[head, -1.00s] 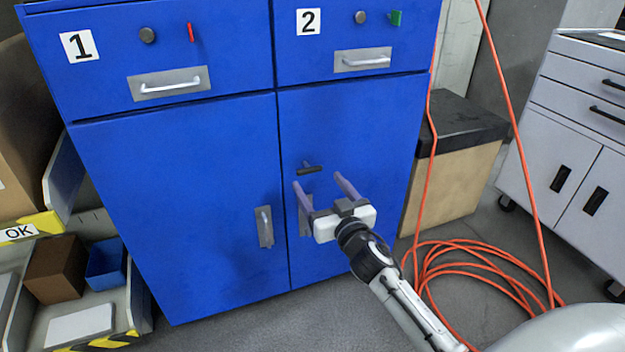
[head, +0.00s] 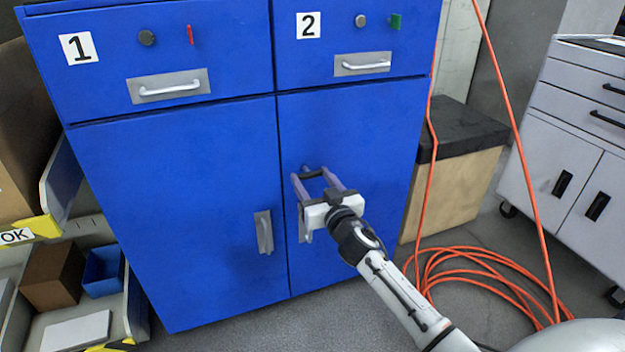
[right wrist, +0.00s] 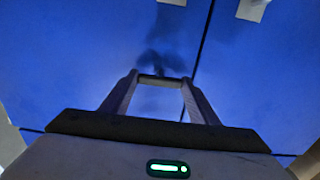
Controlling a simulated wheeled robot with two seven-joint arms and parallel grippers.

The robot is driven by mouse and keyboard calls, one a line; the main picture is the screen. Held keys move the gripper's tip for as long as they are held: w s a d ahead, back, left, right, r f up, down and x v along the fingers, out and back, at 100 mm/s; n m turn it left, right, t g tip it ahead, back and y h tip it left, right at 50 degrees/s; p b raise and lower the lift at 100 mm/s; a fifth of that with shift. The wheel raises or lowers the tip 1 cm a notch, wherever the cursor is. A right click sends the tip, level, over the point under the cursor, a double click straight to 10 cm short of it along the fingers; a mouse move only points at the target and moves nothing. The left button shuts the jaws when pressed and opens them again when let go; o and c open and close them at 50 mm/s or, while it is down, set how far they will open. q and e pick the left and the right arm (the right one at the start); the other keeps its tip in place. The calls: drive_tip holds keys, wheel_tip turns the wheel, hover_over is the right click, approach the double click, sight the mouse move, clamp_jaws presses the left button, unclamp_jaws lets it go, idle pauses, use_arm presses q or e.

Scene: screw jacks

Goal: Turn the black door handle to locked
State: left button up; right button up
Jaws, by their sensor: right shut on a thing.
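The black door handle (head: 313,174) is on the upper part of the right-hand lower door of the blue cabinet (head: 185,200). It lies roughly horizontal, and it also shows in the right wrist view (right wrist: 160,79) as a dark bar between the fingertips. My right gripper (head: 310,172) is shut on this handle, one finger at each end of it. The fingers hide the handle's ends. My left gripper is not in view.
Drawers 1 and 2 are above the doors, with silver pulls (head: 170,87). A silver door handle (head: 264,232) is on the left door. An orange cable (head: 470,250) is coiled on the floor at right. A grey cabinet (head: 560,130) stands further right.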

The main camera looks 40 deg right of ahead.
drive_tip(key=shift+n, duration=1.1)
drive_tip(key=n+p, duration=0.1)
drive_tip(key=n, duration=0.1)
drive_tip(key=shift+n, duration=0.4)
drive_tip(key=n, duration=0.2)
drive_tip(key=shift+n, duration=0.3)
drive_tip(key=n, duration=0.2)
drive_tip(key=shift+n+p, duration=0.3)
drive_tip(key=shift+n, duration=0.1)
drive_tip(key=n, duration=0.5)
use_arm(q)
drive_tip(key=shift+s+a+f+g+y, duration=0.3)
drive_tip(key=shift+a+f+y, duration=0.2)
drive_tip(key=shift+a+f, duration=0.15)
use_arm(e)
drive_tip(key=shift+n, duration=1.5)
